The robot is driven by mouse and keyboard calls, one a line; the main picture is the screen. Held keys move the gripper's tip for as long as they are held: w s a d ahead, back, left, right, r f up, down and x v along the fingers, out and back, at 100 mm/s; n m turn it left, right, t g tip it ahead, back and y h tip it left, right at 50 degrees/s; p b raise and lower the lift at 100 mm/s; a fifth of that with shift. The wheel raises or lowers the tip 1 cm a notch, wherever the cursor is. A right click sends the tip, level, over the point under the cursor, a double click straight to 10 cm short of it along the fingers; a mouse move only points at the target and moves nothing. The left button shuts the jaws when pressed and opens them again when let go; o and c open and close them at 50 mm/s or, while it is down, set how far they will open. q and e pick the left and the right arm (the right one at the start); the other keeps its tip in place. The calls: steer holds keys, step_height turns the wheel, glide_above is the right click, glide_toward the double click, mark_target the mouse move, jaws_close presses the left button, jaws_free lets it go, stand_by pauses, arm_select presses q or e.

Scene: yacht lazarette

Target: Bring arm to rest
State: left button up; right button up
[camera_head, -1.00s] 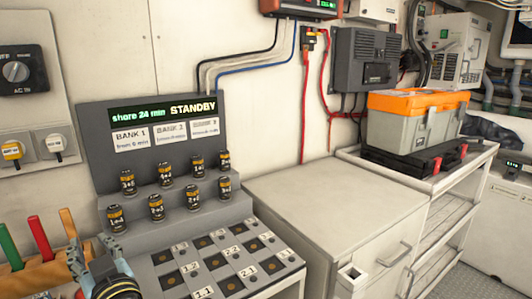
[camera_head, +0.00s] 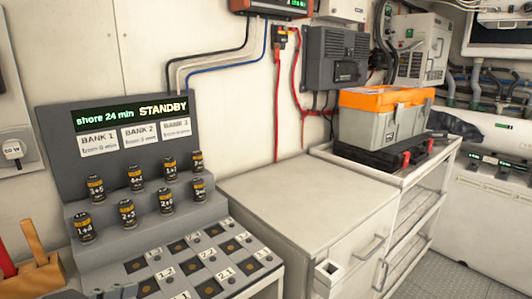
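Neither gripper shows in the head view now. The grey console (camera_head: 60,172) has a display (camera_head: 133,113) reading "shore 24 min STANDBY", with BANK 1, BANK 2 and BANK 3 labels under it. Several black and orange labelled cylinders (camera_head: 127,212) stand upright in two rows on its steps. A numbered panel (camera_head: 215,272) with dark square slots lies in front of them, cut off by the bottom edge.
A white cabinet (camera_head: 290,205) with a clear top stands right of the console. An orange and grey toolbox (camera_head: 380,118) sits on a black case (camera_head: 385,158) on a shelf unit. A wooden holder (camera_head: 38,275) is at the lower left.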

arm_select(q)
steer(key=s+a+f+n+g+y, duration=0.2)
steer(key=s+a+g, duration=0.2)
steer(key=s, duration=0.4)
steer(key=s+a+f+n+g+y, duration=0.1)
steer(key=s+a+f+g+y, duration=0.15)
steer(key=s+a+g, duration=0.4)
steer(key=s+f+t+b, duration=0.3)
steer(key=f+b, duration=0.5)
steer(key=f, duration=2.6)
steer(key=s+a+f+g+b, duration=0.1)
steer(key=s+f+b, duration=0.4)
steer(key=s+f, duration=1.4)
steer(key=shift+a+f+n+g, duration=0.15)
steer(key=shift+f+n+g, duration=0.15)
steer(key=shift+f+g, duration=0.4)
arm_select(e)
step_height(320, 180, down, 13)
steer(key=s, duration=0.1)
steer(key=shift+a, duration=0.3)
